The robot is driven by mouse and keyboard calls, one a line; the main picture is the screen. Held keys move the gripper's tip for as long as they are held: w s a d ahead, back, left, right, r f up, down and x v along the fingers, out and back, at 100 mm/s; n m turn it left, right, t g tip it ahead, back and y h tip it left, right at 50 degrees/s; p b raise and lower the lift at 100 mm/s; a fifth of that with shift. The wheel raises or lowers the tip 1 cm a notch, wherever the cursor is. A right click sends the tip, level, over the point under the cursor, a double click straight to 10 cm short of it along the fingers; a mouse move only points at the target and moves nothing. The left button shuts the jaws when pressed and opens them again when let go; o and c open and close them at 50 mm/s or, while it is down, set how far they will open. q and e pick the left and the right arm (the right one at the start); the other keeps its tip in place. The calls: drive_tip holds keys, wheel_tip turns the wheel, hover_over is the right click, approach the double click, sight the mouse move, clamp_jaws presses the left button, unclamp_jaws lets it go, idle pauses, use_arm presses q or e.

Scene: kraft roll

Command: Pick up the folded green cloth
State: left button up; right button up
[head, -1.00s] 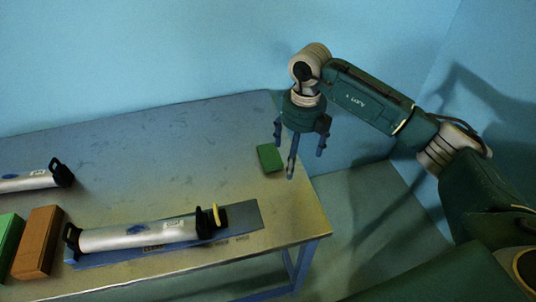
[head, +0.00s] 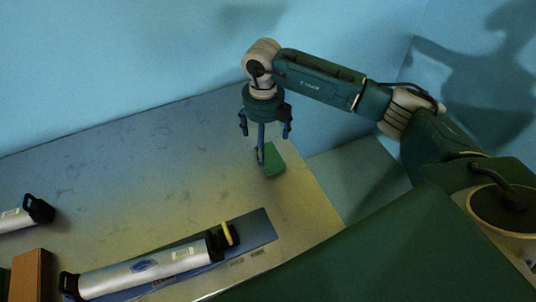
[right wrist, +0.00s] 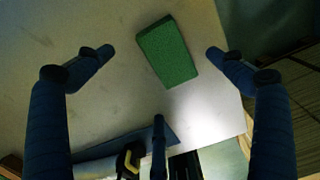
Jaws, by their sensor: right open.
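The folded green cloth (head: 274,163) is a small green block shape lying flat on the table near its right edge. It also shows in the right wrist view (right wrist: 167,52), whole and between the spread fingers. My right gripper (head: 264,140) is open and empty, pointing down above the cloth; one finger overlaps the cloth's left side in the head view. In the right wrist view the open fingers (right wrist: 160,65) stand apart on both sides of the cloth, not touching it. My left gripper is not in view.
A silver roll with black end holders (head: 145,270) and a yellow piece (head: 227,233) lies on a blue board (head: 258,229) at the table's front. A brown block (head: 30,276) and another silver roll (head: 14,219) are at left. The table's middle (head: 130,180) is clear.

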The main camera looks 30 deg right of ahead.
sight(265, 155)
drive_tip(key=shift+f, duration=0.7)
wheel_tip(265, 155, down, 4)
drive_tip(key=shift+s+f+p, duration=0.1)
drive_tip(key=shift+f+p, duration=0.1)
drive_tip(key=shift+p, duration=0.95)
drive_tip(key=shift+d+f, duration=0.1)
drive_tip(key=shift+f, duration=0.25)
drive_tip(key=shift+c, duration=0.5)
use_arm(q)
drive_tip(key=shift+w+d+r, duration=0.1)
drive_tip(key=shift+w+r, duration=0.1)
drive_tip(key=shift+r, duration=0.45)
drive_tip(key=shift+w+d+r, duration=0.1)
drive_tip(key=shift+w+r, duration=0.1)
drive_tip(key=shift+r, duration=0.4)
use_arm(e)
drive_tip(key=c, duration=1.1)
